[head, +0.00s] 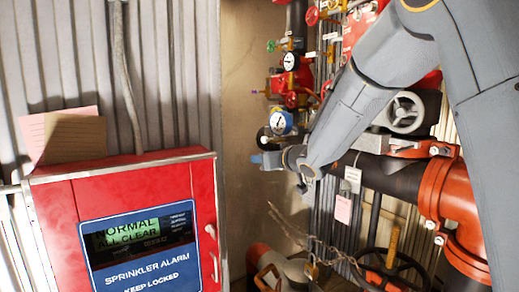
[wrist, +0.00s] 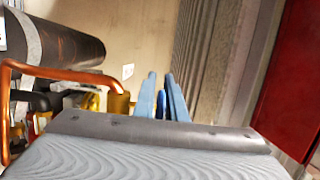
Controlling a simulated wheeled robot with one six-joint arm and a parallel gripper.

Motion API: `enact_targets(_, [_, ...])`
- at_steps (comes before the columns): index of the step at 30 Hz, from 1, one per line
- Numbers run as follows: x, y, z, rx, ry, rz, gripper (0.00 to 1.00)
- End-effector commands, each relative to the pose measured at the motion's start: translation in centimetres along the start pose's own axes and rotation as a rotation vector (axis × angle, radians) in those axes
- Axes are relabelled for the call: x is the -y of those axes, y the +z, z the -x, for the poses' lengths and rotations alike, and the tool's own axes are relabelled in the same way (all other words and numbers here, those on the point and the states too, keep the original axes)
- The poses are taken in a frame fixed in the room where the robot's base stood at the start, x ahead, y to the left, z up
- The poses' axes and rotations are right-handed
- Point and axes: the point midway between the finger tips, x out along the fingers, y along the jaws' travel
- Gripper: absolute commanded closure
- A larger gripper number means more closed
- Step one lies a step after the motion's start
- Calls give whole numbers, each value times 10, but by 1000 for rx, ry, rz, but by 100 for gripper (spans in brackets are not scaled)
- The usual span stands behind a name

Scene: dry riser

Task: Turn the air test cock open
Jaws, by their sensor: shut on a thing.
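My gripper (head: 263,160) reaches left from the end of my grey arm, just below a blue-rimmed gauge in the head view. In the wrist view my gripper (wrist: 162,92) shows two long blue fingers pointing away. A small, darker blue lever (wrist: 161,104) stands between them, and the fingers are shut on it. It looks like the handle of the air test cock, but no label on it can be read. The cock's body is hidden behind my wrist, and how far the lever is turned cannot be told.
Gauges (head: 281,123) and small valves with red handles (head: 312,17) crowd the pipework above my gripper. A red sprinkler alarm cabinet (head: 130,167) stands at left. A copper-coloured pipe (wrist: 60,72) runs close by on the left in the wrist view. Bare wall (head: 243,70) lies between.

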Motion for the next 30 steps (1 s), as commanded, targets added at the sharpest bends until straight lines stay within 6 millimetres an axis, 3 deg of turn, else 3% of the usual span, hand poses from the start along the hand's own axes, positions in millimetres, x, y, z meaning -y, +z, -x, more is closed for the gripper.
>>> enact_targets(21, [1, 6, 0, 47, -1, -1, 100])
enact_targets(22, [1, 6, 0, 47, -1, -1, 87])
enact_targets(23, [1, 6, 0, 47, -1, -1, 82])
enact_targets(30, [0, 4, 0, 44, -1, -1, 81])
